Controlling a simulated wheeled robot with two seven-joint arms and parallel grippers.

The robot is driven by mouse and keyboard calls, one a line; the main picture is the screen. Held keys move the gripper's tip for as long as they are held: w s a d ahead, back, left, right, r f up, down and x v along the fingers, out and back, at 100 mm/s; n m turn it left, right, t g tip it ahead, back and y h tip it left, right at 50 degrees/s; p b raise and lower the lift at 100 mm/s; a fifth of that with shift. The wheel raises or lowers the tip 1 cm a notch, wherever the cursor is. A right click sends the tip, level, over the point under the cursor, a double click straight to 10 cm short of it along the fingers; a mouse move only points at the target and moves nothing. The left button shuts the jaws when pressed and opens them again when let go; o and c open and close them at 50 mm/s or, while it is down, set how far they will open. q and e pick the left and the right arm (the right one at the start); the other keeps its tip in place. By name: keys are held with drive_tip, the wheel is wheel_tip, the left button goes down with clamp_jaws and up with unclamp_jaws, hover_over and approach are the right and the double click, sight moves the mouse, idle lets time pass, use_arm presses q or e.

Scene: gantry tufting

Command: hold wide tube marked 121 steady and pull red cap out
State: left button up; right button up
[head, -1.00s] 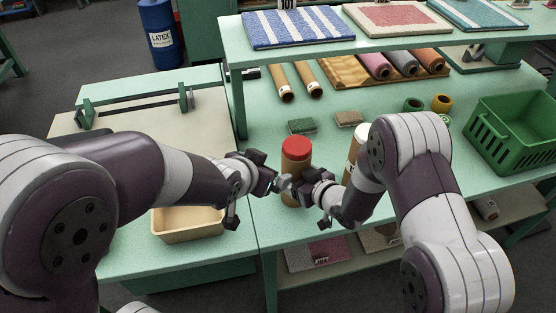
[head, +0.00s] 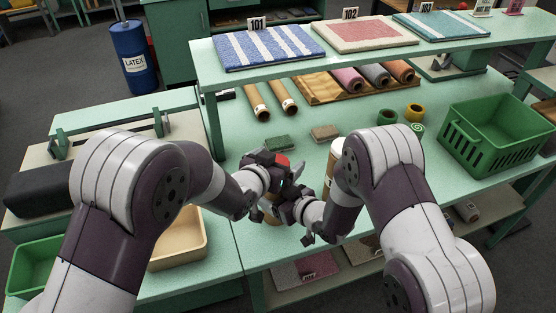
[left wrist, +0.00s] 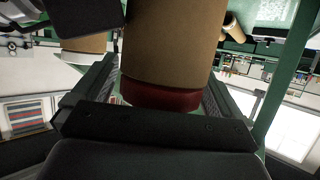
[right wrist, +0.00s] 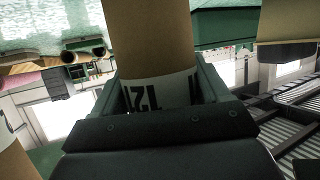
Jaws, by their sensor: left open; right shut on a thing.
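The wide brown tube (right wrist: 152,40) carries a white label marked 121 (right wrist: 150,95) in the right wrist view. My right gripper (head: 287,207) is shut on this tube at its label; the fingers lie on both sides of it. The red cap (head: 283,160) sits in the tube's upper end, mostly hidden by my left gripper in the head view. In the left wrist view the red cap (left wrist: 158,96) lies between the fingers of my left gripper (left wrist: 155,105), which is open around it. The tube (left wrist: 172,40) also shows there.
A second tube (head: 333,160) with a white top stands just right of my grippers. Two small carpet samples (head: 279,143) lie behind. A green basket (head: 495,135) stands at the right, a tan tray (head: 180,240) at the left. The overhead shelf (head: 300,72) runs behind.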

sight(278, 158)
use_arm(q)
drive_tip(key=c, duration=1.2)
drive_tip(key=shift+r, duration=1.6)
use_arm(e)
drive_tip(key=o, duration=1.1)
drive_tip(key=v, duration=1.2)
